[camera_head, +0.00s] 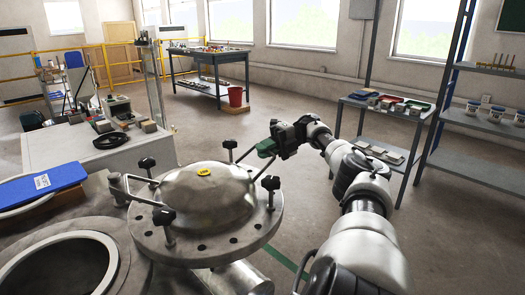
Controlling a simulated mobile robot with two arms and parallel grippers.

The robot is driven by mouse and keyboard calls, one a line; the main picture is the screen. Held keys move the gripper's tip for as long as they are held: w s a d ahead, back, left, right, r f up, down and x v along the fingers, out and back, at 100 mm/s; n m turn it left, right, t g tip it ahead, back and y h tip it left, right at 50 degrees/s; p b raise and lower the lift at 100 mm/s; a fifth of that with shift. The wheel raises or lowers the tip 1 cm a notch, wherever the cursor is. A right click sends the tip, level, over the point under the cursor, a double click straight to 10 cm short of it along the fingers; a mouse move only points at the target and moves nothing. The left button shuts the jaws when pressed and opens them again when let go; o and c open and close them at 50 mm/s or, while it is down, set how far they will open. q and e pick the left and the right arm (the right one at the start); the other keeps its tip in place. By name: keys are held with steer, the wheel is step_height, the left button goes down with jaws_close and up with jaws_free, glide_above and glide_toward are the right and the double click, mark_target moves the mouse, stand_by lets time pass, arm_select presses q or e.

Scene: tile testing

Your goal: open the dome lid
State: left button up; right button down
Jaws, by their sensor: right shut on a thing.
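The metal dome lid (212,208) sits on a round flange (200,246) in the lower middle. The fingers hide part of that bar. My left gripper is out of view.
An open round port (110,262) lies at the lower left, beside a blue case (42,187). A grey bench (60,150) with tools stands behind. Shelves (478,122) and a small tray table (375,140) stand at right. The floor behind the lid is clear.

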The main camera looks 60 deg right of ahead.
steer(key=c, duration=1.2)
jaws_free()
steer(key=shift+d, duration=0.1)
